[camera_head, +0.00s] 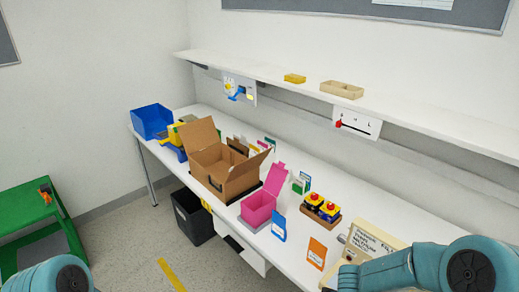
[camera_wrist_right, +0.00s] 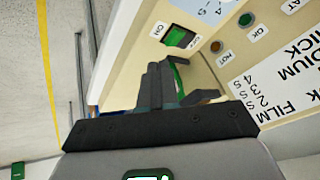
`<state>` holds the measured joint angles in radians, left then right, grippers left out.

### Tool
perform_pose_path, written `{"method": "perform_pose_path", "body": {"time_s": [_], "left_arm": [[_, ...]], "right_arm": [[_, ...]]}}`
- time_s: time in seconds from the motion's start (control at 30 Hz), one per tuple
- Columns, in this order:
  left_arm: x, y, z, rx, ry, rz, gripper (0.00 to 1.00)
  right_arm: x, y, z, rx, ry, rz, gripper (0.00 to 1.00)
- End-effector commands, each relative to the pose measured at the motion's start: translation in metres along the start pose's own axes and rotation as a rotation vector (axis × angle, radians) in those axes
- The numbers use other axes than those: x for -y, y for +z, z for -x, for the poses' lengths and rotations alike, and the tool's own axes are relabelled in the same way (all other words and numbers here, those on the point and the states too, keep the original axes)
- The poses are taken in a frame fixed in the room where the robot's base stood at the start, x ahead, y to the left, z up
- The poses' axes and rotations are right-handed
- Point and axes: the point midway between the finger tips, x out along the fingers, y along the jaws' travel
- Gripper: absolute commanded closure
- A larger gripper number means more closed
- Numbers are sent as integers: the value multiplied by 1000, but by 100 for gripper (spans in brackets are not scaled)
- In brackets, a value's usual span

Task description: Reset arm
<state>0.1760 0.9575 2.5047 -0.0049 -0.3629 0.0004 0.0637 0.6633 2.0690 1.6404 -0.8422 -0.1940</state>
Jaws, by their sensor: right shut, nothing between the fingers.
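In the right wrist view the gripper (camera_wrist_right: 160,70) is shut and empty, in front of the machine's panel (camera_wrist_right: 130,65). The panel carries a green lit rocker switch (camera_wrist_right: 178,37), a brown button (camera_wrist_right: 215,46), a green button (camera_wrist_right: 245,20) and black lettering. The fingers appear close below the rocker switch; contact cannot be told. My left arm (camera_head: 55,275) shows only at the lower left, and its gripper is out of view.
The white table (camera_head: 300,245) holds an open cardboard box (camera_head: 225,170), a pink box (camera_head: 260,206), a tray with red-topped buttons (camera_head: 320,208) and a blue bin (camera_head: 152,121). A shelf (camera_head: 415,118) runs above. A green table (camera_head: 30,212) stands left.

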Motion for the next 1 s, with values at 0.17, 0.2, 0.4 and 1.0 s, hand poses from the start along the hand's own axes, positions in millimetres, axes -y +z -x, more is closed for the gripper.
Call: {"method": "perform_pose_path", "body": {"time_s": [0.17, 0.2, 0.4, 1.0], "left_arm": [[4, 0, -11, 0, 0, 0, 100], [5, 0, -13, 0, 0, 0, 100], [8, 0, -22, 0, 0, 0, 100], [10, 0, -27, 0, 0, 0, 100]], "right_arm": [[-26, 62, -35, 144, -171, 422, 100], [-37, 79, -39, 195, -206, 521, 100], [-124, 163, -37, 524, -336, 1013, 100], [-221, 203, -7, 857, -419, 1395, 100]]}}
